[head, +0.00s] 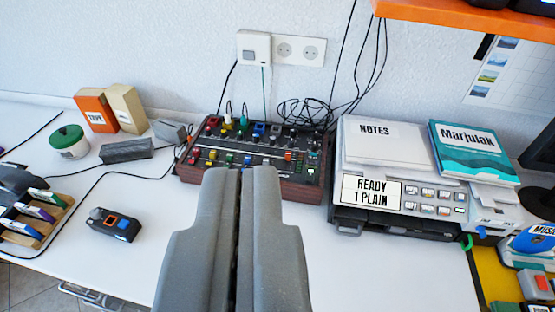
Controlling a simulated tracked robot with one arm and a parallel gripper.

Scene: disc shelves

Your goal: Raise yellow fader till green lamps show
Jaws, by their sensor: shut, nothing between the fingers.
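A dark mixer with wooden sides (305,192) stands on the white desk against the wall. A small yellow cap (211,155) sits in its front row of coloured caps, between a red and a green one, and looks like the yellow fader. Another yellow piece shows in the back row. My gripper (241,170) is shut and empty. Its tips overlap the mixer's front edge in the picture, to the right of the yellow cap. Whether they touch the mixer I cannot tell. My fingers hide part of the mixer's front. I cannot make out lit green lamps.
A printer (350,212) reading "READY 1 PLAIN" stands close on the right, with papers and a teal book on top. A small dark device (114,224) and a grey block (127,150) lie left. Cables run behind the mixer. An orange shelf (465,18) overhangs the upper right.

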